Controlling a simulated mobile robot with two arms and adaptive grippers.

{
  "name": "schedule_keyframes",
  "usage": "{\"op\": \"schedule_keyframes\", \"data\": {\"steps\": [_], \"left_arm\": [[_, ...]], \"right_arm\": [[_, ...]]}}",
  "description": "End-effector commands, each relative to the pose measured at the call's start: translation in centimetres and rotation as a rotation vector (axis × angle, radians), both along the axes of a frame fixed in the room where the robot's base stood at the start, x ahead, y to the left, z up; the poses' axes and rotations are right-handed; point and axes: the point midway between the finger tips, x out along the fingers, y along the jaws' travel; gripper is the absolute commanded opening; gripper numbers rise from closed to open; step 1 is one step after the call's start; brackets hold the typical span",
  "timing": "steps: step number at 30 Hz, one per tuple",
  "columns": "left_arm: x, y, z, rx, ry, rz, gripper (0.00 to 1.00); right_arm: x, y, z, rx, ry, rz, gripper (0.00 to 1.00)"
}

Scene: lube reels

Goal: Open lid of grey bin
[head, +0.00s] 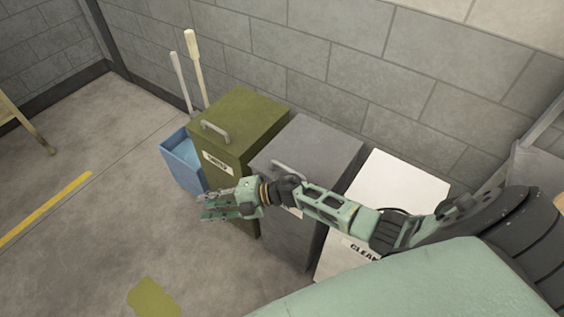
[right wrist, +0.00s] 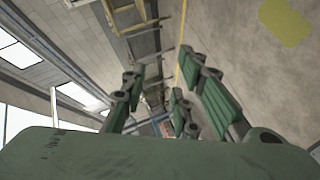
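The grey bin (head: 325,148) stands between the olive bin and the white bin in the head view. Its grey lid lies flat and closed, and its handle (head: 284,166) shows at the front edge, partly hidden by my right arm. My right gripper (head: 205,204) is left of the grey bin, in front of the olive bin's front face, pointing left. Its fingers are spread with nothing between them; this also shows in the right wrist view. My right forearm crosses in front of the grey bin and hides part of its front. My left gripper is not in view.
The olive bin (head: 245,112) has a closed lid with a handle. The white bin (head: 400,180) is partly behind my arm. A blue bucket (head: 182,160) and two upright poles stand at left. A block wall is behind; the floor in front is open.

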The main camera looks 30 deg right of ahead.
Motion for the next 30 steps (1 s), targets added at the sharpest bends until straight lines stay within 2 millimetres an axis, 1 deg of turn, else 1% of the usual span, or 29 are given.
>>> {"op": "schedule_keyframes", "data": {"steps": [1, 2, 3, 5, 6, 8, 9, 11, 12, 15, 16, 18, 21, 23, 30], "left_arm": [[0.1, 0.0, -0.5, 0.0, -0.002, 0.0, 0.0], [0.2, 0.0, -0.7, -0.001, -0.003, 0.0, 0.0], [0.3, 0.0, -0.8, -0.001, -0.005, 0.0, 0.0], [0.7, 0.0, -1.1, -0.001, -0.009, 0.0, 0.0], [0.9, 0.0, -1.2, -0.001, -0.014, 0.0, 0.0], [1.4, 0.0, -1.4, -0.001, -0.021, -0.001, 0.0], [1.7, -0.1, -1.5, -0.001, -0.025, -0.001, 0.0], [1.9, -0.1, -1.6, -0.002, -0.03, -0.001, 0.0], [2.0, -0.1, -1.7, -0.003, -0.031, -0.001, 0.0], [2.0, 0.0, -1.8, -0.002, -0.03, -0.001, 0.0], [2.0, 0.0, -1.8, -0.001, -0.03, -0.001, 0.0], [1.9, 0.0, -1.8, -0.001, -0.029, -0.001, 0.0], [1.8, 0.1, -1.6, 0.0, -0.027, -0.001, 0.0], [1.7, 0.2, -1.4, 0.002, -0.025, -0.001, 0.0], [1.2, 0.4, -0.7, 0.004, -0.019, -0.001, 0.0]], "right_arm": [[-0.5, 1.1, 2.6, -0.115, -0.114, 0.212, 0.28], [-1.3, 1.4, 3.6, -0.194, -0.167, 0.334, 0.28], [-2.3, 1.1, 4.3, -0.309, -0.222, 0.486, 0.28], [-3.5, -0.7, 4.8, -0.503, -0.278, 0.688, 0.28], [-3.8, -2.7, 5.1, -0.642, -0.296, 0.8, 0.28], [-3.9, -6.5, 5.6, -0.849, -0.297, 0.93, 0.28], [-3.6, -9.1, 6.2, -0.981, -0.285, 0.993, 0.28], [-3.1, -12.9, 7.5, -1.161, -0.255, 1.053, 0.28], [-2.7, -15.0, 8.4, -1.264, -0.232, 1.078, 0.28], [-2.1, -19.2, 10.7, -1.455, -0.173, 1.1, 0.28], [-1.9, -20.0, 11.2, -1.494, -0.158, 1.099, 0.28], [-1.8, -21.3, 12.0, -1.554, -0.133, 1.1, 0.28], [-1.7, -22.1, 11.7, -1.582, -0.118, 1.1, 0.28], [-1.6, -22.3, 11.0, -1.581, -0.116, 1.1, 0.28], [-1.4, -22.9, 7.2, -1.578, -0.119, 1.101, 0.28]]}}
